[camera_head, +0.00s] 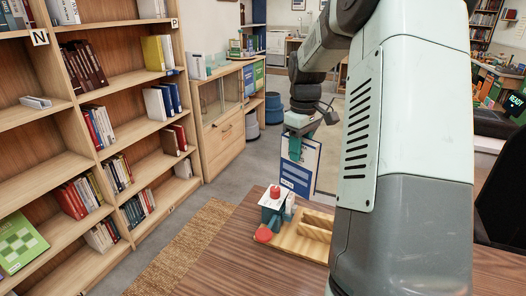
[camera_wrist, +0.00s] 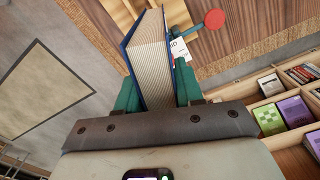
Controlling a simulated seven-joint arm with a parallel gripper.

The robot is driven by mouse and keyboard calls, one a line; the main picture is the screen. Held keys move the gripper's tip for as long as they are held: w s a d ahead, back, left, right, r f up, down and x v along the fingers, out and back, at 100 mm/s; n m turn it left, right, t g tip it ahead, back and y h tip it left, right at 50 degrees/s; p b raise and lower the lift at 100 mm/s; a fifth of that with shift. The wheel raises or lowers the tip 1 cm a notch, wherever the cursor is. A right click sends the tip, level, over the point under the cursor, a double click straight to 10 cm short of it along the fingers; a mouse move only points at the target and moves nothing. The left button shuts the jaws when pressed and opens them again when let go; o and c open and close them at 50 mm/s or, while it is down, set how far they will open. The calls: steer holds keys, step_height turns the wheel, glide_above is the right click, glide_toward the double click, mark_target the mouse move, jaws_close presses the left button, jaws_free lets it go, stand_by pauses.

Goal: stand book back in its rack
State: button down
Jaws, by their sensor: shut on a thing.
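My gripper (camera_head: 300,148) is shut on a blue book (camera_head: 297,178). The book hangs upright below the gripper, a blue cover with pale panels facing the head camera. In the wrist view the book (camera_wrist: 152,55) stands between the two teal fingers, its cream page edges toward the camera. A light wooden rack (camera_head: 290,243) with slots sits on the brown table, below and nearer the head camera than the book. In the head view the book's lower end appears just above the rack's far side; I cannot tell whether they touch. My arm hides part of the rack's right side.
A white and teal item with a red knob (camera_head: 275,198) stands at the rack's left, with a red disc (camera_head: 263,234) beside it. The table (camera_head: 215,262) is bare left of the rack. Tall bookshelves (camera_head: 100,130) line the left; a woven rug (camera_head: 180,250) lies on the floor.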

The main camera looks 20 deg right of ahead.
steer(key=s+d+f+n, duration=0.1)
steer(key=s+d+f, duration=0.15)
steer(key=d, duration=0.75)
steer(key=s+d+f+n, duration=0.2)
steer(key=s+d, duration=0.1)
steer(key=d, duration=0.8)
steer(key=s+d+f, duration=0.3)
steer(key=s+d, duration=0.2)
steer(key=d, duration=0.2)
steer(key=s+d+f+n, duration=0.1)
steer(key=s+d+f, duration=0.3)
steer(key=s+d, duration=0.2)
steer(key=shift+s+d, duration=0.2)
steer(key=shift+d, duration=0.25)
steer(key=shift+d+f, duration=0.1)
steer(key=shift+f, duration=1.45)
